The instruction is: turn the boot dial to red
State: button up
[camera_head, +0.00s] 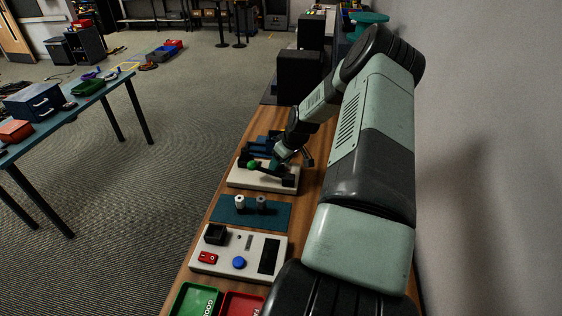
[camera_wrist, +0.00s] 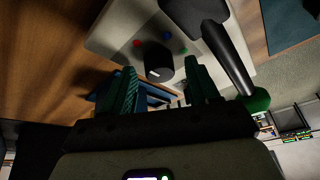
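In the wrist view, the black round dial (camera_wrist: 159,67) with a white mark sits on a pale panel (camera_wrist: 110,38). A red dot (camera_wrist: 138,44), a blue dot (camera_wrist: 166,35) and a green dot (camera_wrist: 183,50) lie around it. The white mark shows on the knob's side nearer my gripper, away from the dots. My gripper (camera_wrist: 161,75) is open, its teal fingers apart on either side of the dial in this view. I cannot tell if they touch it. In the head view, my gripper (camera_head: 280,158) is over the pale panel (camera_head: 245,178); the dial is hidden there.
A black lever (camera_wrist: 228,58) with a green knob (camera_wrist: 256,101) stands close beside the dial. A blue object (camera_head: 262,145) is behind the panel. In front lie a teal mat (camera_head: 276,213) with two small cylinders and a white button panel (camera_head: 219,265).

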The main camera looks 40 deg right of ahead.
jog(key=v, duration=1)
jog(key=shift+r, duration=0.4)
jog(key=shift+s, duration=0.15)
